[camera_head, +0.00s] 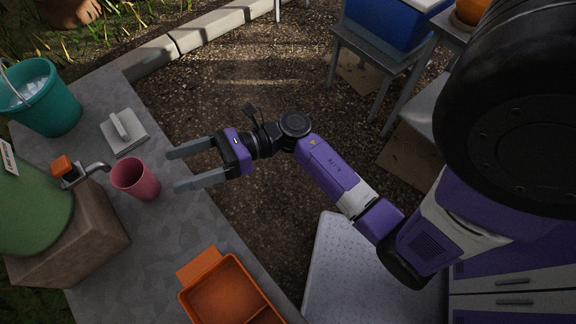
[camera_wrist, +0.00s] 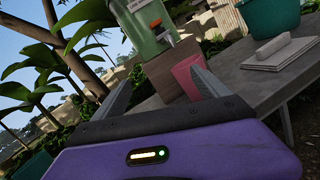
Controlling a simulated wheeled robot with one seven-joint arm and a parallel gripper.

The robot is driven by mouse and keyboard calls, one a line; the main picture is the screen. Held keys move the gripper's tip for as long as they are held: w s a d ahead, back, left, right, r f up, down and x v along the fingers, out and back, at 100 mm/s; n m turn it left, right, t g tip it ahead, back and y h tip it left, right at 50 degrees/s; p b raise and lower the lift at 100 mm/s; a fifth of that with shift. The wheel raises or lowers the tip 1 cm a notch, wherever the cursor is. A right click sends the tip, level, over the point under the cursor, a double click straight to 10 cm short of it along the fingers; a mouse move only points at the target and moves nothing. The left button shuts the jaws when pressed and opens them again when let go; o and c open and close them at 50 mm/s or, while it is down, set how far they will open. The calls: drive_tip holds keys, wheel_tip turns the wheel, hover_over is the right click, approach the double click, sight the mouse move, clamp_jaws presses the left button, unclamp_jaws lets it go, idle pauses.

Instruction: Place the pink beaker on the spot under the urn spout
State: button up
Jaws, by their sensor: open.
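The pink beaker (camera_head: 136,180) stands upright on the grey counter, close to the urn's spout (camera_head: 96,169). In the head view the spout's tip lies just left of the beaker's rim; I cannot tell if it is directly above the marked spot, and no spot shows. The green urn (camera_head: 30,208) stands on a brown block (camera_head: 84,240). My gripper (camera_head: 172,170) is open and empty, its fingers pointing left toward the beaker with a small gap. In the wrist view the beaker (camera_wrist: 187,76) shows partly behind the right finger, below the urn (camera_wrist: 146,28).
A teal bucket (camera_head: 48,108) and a white plate with a handle (camera_head: 122,133) stand on the counter (camera_head: 185,225) behind the beaker. An orange divided tray (camera_head: 222,290) lies at the front. A blue cooler (camera_head: 385,22) stands on a small table at the back right.

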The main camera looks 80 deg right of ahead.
drive_tip(key=s+a+r+m+t+h, duration=0.2)
drive_tip(key=s+r+m+t+h, duration=0.15)
drive_tip(key=s+m, duration=0.45)
drive_tip(key=s+a+r+m+t+h, duration=0.2)
drive_tip(key=s+r+m+t+h, duration=0.15)
drive_tip(key=m, duration=0.95)
drive_tip(key=s+f+m+g+h, duration=0.2)
drive_tip(key=s+m, duration=0.3)
drive_tip(key=m, duration=0.4)
drive_tip(key=s+f+m+g+h, duration=0.3)
drive_tip(key=s+m+g, duration=0.2)
drive_tip(key=m, duration=0.5)
drive_tip(key=shift+s+d, duration=0.25)
drive_tip(key=shift+s, duration=0.4)
